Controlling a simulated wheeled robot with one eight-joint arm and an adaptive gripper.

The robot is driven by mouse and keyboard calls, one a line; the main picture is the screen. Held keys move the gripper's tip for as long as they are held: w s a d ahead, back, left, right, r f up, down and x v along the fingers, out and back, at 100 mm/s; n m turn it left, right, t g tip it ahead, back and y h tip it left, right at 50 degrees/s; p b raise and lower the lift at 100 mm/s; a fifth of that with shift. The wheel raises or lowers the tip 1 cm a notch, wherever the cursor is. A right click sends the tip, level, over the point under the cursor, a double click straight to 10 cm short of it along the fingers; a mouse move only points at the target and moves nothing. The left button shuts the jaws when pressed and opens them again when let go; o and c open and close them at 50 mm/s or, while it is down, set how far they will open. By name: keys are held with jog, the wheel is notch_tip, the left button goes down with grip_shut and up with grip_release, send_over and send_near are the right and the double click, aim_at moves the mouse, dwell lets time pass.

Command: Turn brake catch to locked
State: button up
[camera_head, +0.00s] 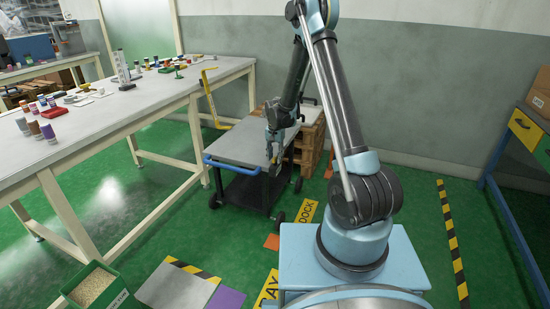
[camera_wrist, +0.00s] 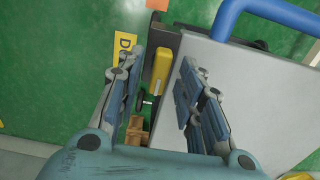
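The brake catch appears to be the yellow lever (camera_wrist: 161,68) on a dark mount at the edge of the cart (camera_wrist: 228,85). In the wrist view it lies between my open gripper fingers (camera_wrist: 160,60), with a visible gap on both sides. In the head view my gripper (camera_head: 273,146) hangs at the right edge of the grey-topped cart (camera_head: 240,148), and a small yellow part (camera_head: 275,158) shows beside it. The fingers partly hide the catch there. I cannot tell how far the fingers are above the lever or whether it is locked.
Yellow DOCK floor markings (camera_head: 305,214) lie in front.

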aim_at(275, 157)
notch_tip(275, 157, up, 12)
dwell(0.7)
jog(key=s+d+r+n+t, duration=0.1)
jog(key=s+d+r, duration=0.65)
jog(key=s, duration=0.25)
jog(key=s+d+r+n, duration=0.1)
jog(key=s+d+r, duration=0.6)
jog(key=s+d, duration=0.15)
jog(key=s+d+f, duration=0.2)
jog(key=s, duration=0.5)
jog(key=s+d+f+n, duration=0.1)
jog(key=s+d+f, duration=0.1)
jog(key=s, duration=0.6)
jog(key=s+d+f+n+t, duration=0.1)
jog(key=s+d, duration=0.2)
jog(key=s, duration=0.4)
jog(key=shift+s+d+f, duration=0.25)
jog(key=shift+f, duration=0.15)
